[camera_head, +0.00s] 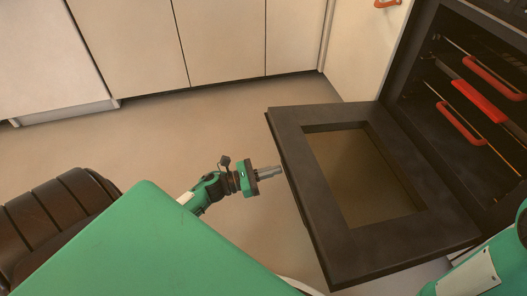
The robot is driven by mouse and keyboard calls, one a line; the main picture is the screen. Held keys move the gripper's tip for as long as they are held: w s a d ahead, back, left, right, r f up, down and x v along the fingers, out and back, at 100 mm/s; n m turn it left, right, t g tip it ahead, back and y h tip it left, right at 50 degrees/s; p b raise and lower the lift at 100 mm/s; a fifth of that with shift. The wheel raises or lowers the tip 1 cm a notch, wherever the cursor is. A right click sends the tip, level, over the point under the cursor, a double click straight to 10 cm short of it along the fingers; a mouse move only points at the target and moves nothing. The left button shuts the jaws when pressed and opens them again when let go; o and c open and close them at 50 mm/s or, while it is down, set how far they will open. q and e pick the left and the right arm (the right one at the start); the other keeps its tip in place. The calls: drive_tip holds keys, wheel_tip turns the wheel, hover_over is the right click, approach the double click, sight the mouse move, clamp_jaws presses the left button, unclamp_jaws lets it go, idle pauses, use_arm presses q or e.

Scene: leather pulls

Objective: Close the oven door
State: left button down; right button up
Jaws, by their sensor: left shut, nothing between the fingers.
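The oven door (292,135) is dark with a brownish glass window and hangs open, lowered out from the oven (412,75) at the right. Its inner face is turned up. My left gripper (279,172), on a green and black arm, is shut and empty. Its fingertips are close to the door's left outer edge; I cannot tell whether they touch it. Part of my right arm shows at the lower right, but its gripper is not in view.
Inside the oven are racks with red grips (480,100). Pale cabinets (220,40) line the back, and a cabinet with a leather pull (387,3) stands beside the oven. The floor (200,125) left of the door is clear. A dark brown ribbed object (55,215) sits at the lower left.

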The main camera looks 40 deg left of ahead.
use_arm(q)
drive_tip(key=shift+d+r, duration=0.1)
drive_tip(key=shift+r, duration=0.75)
